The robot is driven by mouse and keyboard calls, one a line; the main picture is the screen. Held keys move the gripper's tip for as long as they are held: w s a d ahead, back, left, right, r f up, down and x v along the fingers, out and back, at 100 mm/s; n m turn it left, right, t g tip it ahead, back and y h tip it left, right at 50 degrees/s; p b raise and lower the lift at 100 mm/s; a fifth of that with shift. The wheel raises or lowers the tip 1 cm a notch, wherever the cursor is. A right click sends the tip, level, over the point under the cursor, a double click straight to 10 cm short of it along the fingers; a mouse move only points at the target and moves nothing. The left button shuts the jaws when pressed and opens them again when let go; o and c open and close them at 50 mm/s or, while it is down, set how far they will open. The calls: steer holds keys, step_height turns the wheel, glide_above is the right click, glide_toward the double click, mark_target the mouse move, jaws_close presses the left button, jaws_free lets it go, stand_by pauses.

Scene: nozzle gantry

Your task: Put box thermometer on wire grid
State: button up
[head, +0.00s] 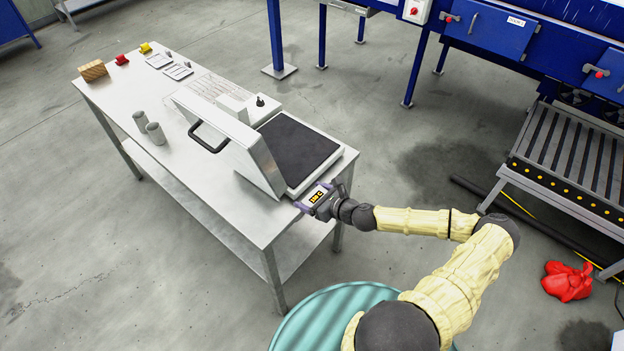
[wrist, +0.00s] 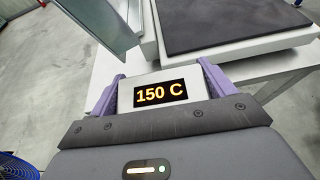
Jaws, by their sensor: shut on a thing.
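The box thermometer (wrist: 165,92) is a pale box with a dark display reading "150 C" in the wrist view. My gripper (head: 312,198) is shut on it, with a purple finger on each side. In the head view the thermometer (head: 318,194) is at the near right corner of the metal table, by the heat press. The wire grid (head: 208,88) appears as a faint mesh lying on the table behind the press's raised lid, partly hidden by it. My gripper is well apart from it.
The press, with dark plate (head: 295,148) and tilted lid (head: 225,140) with a black handle, stands between my gripper and the grid. Two grey cylinders (head: 156,134), a wooden block (head: 93,70) and small red and yellow items (head: 121,60) stand farther along the metal table (head: 205,195).

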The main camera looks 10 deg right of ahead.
steer(key=s+f+m+t+h+b, duration=0.1)
steer(key=s+f+m+h+b, duration=0.2)
steer(key=f+b, duration=0.2)
steer(key=s+f+m+t+h+b, duration=0.1)
steer(key=s+f+m+h+b, duration=0.2)
steer(key=f, duration=0.7)
steer(key=shift+s+a+m+h+b, duration=0.4)
steer(key=shift+s+h+b, duration=0.4)
steer(key=shift+b, duration=0.25)
